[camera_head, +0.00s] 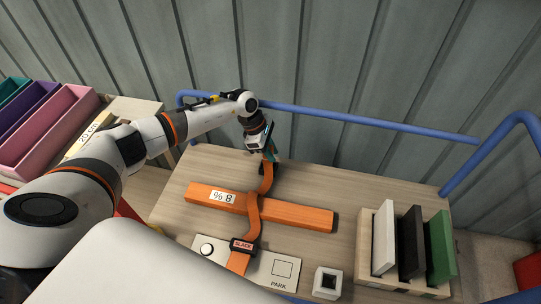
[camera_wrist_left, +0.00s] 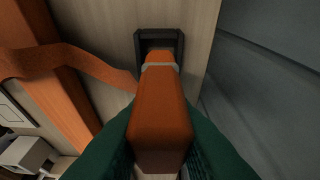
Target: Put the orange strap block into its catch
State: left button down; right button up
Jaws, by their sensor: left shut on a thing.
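My left gripper (camera_head: 271,155) is at the far side of the wooden board, pointing down. Its green fingers are closed on both sides of the orange strap block (camera_wrist_left: 160,115), which fills the middle of the left wrist view. The block's far, narrower end, with a grey band, points at the black square catch (camera_wrist_left: 140,42) and overlaps its opening. I cannot tell how deep it sits. The orange strap (camera_head: 253,212) runs from the gripper over the long orange beam (camera_head: 295,214) to a black buckle marked SLACK (camera_head: 242,245). My right gripper is not in view.
A white panel marked PARK (camera_head: 281,268) lies in front of the beam. A small white block with a dark square (camera_head: 327,283) stands beside it. A wooden rack (camera_head: 378,288) holds white, black and green plates at right. A blue rail (camera_head: 370,121) runs behind. Coloured bins (camera_head: 60,130) stand left.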

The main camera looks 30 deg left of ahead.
pick_arm(q)
notch_tip(320, 180, down, 2)
jog(key=shift+f, duration=0.2)
jog(key=shift+f+b, duration=0.65)
jog(key=shift+b, duration=0.05)
jog(key=shift+r, duration=0.1)
jog(key=c, duration=1.3)
grip_release()
jog(key=shift+o, duration=0.2)
